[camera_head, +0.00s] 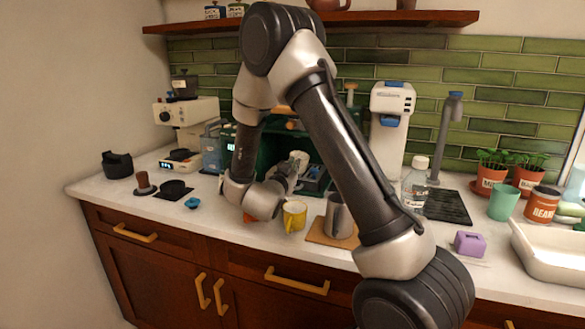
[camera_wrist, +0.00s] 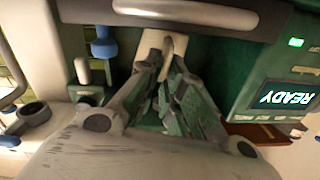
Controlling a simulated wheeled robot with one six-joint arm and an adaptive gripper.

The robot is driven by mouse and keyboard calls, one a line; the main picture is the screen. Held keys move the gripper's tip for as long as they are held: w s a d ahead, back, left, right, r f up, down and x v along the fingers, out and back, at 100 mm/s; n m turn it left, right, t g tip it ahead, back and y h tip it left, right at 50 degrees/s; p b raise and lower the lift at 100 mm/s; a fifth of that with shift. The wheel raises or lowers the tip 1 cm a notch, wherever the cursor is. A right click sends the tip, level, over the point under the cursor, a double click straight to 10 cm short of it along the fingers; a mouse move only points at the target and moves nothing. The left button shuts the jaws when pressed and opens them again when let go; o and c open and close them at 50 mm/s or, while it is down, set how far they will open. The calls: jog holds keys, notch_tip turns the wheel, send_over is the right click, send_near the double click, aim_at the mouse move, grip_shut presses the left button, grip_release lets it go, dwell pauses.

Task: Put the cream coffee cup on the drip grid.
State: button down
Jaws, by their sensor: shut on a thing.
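The cream coffee cup (camera_wrist: 150,45) is between my fingertips in the wrist view; only part of it shows. My gripper (camera_wrist: 165,75) is shut on it, at the front of the green dishwasher. In the head view my gripper (camera_head: 290,172) is partly hidden by my arm, and the pale cup (camera_head: 301,157) shows just beyond it at the dishwasher opening. A dark flat grid (camera_head: 447,207), which looks like the drip grid, lies on the counter at the right below a grey tap. It is well apart from my gripper, and nothing is seen standing on it.
A yellow mug (camera_head: 294,215) and a metal pitcher (camera_head: 340,217) on a wooden board stand in front. A clear bottle (camera_head: 414,185) stands just left of the grid. Plant pots (camera_head: 490,180) and a green cup (camera_head: 503,203) are right of it. The dishwasher display (camera_wrist: 290,97) reads READY.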

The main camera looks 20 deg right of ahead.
jog(key=c, duration=1.5)
grip_release()
jog(key=v, duration=1.2)
